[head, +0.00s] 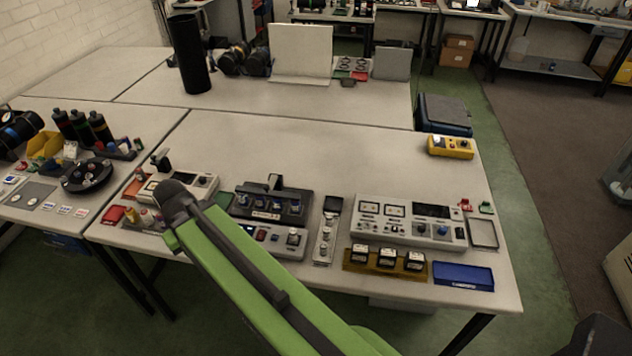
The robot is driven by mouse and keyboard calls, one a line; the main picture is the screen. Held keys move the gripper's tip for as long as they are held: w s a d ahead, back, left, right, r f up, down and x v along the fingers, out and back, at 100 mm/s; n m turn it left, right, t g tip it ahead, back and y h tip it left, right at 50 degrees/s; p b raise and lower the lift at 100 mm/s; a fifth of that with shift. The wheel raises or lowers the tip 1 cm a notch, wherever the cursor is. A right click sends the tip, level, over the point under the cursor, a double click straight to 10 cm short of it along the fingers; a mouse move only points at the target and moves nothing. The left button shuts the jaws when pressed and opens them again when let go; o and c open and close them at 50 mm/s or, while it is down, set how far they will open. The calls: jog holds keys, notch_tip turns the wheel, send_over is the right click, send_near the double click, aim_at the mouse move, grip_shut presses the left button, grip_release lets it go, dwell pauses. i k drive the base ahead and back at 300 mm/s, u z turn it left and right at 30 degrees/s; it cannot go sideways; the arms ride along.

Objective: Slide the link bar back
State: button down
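My green arm reaches in from the bottom and ends at a dark joint over the left part of the near bench. My gripper cannot be made out; it is hidden behind the arm or out of view. I cannot pick out the link bar for certain. A black unit (243,210) with a row of knobs and an upright black piece (274,182) stands just right of the arm's end. A narrow grey panel (319,250) with a black top block and small posts lies to its right. No sealed cylinder can be told for certain.
A white meter console (393,231) stands at the right, behind a yellow rack (370,267) and a blue tray (462,276). A yellow meter (451,147) sits at the bench's right edge. A tall black cylinder (189,54) stands on the rear bench. The middle of the near bench (310,150) is clear.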

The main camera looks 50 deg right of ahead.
aim_at(267, 191)
jog(key=z, duration=0.85)
jog(key=k, duration=1.4)
jog(key=u, duration=0.5)
jog(key=i, duration=1)
jog(key=u, duration=0.4)
jog(key=i, duration=0.65)
